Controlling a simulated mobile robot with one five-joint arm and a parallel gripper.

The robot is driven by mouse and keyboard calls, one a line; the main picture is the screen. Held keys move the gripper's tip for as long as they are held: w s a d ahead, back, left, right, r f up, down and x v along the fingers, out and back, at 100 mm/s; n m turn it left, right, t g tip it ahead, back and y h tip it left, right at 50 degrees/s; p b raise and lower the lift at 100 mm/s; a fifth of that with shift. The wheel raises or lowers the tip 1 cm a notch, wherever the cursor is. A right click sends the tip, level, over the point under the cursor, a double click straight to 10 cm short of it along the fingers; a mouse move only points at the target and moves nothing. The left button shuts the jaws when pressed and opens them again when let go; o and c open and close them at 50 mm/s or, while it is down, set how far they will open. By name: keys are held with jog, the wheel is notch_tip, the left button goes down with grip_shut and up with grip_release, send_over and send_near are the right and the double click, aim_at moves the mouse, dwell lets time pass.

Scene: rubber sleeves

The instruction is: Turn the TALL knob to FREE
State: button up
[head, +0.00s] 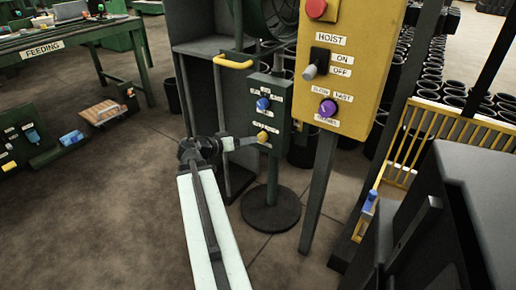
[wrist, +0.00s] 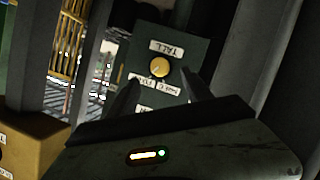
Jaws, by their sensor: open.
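The TALL knob is a small yellow round knob (wrist: 160,68) with a pale pointer mark, on a dark green panel (wrist: 188,52). The TALL plate (wrist: 166,48) appears upside down above it in the wrist view. Two small plates below the knob are partly covered and too small to read surely. In the head view the yellow knob (head: 263,136) is the lower one on the green pedestal box. My gripper (wrist: 160,92) is open and empty, its fingers on either side of the line to the knob. It also shows in the head view (head: 250,140), close to the knob; contact cannot be told.
A blue knob (head: 263,104) sits above on the same box. A yellow hoist panel (head: 345,70) with a red button, black switch and purple knob stands close at the right. A yellow handle (head: 233,63) is above left. A yellow rail fence (head: 450,130) is further right.

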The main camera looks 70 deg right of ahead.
aim_at(260, 139)
jog(key=b+x, duration=0.2)
jog(key=x, duration=0.5)
jog(key=shift+s+d+f, duration=0.15)
jog(key=shift+d, duration=0.05)
